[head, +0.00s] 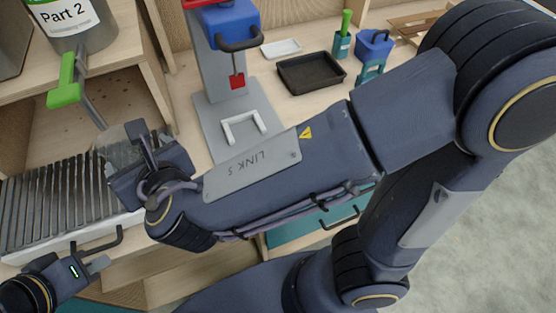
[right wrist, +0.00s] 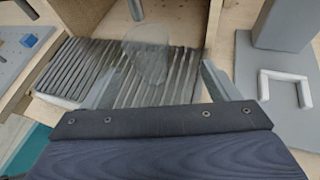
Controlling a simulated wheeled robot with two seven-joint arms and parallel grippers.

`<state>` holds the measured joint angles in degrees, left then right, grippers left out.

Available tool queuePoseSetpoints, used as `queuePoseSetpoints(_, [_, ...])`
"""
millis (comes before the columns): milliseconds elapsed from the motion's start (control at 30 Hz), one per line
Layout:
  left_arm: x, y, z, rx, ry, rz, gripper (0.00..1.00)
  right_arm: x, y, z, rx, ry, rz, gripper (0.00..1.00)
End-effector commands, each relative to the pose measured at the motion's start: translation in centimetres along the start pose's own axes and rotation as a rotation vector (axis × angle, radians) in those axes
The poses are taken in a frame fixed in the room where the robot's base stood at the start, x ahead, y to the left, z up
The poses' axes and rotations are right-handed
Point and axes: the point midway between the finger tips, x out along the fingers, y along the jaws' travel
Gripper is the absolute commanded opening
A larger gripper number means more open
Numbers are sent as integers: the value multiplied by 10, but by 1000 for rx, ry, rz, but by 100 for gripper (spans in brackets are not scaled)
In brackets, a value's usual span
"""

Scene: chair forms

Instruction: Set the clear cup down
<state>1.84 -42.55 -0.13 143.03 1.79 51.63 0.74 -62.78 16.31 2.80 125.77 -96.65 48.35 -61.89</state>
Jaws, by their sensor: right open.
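The clear cup (head: 118,154) is see-through and faint beside my right gripper (head: 130,150), over the far end of a slatted grey rack (head: 50,212). In the right wrist view the cup (right wrist: 147,60) shows against the slats, just beyond and between the two spread fingers (right wrist: 160,80). My right gripper is open. Whether the cup touches the slats or a finger is hard to tell. My left gripper (head: 90,268) is at the lower left, near the rack's front edge; its finger opening is unclear.
A grey pot labelled Part 2 (head: 78,28) and a green-handled tool (head: 66,85) are at the upper left. A grey stand with a blue head (head: 225,25) rises behind my right arm. A black tray (head: 311,73) lies further back. A wooden shelf wall borders the rack.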

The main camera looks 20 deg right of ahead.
Motion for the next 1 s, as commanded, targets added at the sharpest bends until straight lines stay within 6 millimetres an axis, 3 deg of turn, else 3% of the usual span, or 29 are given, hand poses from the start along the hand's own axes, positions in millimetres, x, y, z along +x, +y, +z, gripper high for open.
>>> queuePoseSetpoints(67, [0, 0, 0, 0, 0, 0, 0, 2, -44, 1, 197, 44, -95, 81])
queuePoseSetpoints(167, [0, 0, 0, 0, 0, 0, 0, -8, -128, -12, 643, 120, -295, 81])
queuePoseSetpoints(200, [0, 0, 0, 0, 0, 0, 0, -19, -165, -25, 885, 146, -400, 81])
queuePoseSetpoints(300, [0, 0, 0, 0, 0, 0, 0, -59, -231, -67, 1517, 169, -653, 81])
queuePoseSetpoints(400, [0, 0, 0, 0, 0, 0, 0, -102, -257, -104, 2132, 133, -864, 81])
queuePoseSetpoints(500, [0, 0, 0, 0, 0, 0, 0, -132, -258, -125, 2665, 65, -999, 81])
queuePoseSetpoints(567, [0, 0, 0, 0, 0, 0, 0, -144, -253, -130, 2924, 25, -1043, 81])
queuePoseSetpoints(600, [0, 0, 0, 0, 0, 0, 0, -149, -250, -132, -2873, -1, 991, 81])
queuePoseSetpoints(700, [0, 0, 0, 0, 0, 0, 0, -157, -243, -131, -2663, 28, 858, 81])
queuePoseSetpoints(800, [0, 0, 0, 0, 0, 0, 0, -159, -239, -130, -2568, 35, 800, 81])
queuePoseSetpoints(1000, [0, 0, 0, 0, 0, 0, 0, -159, -238, -130, -2554, 33, 794, 81])
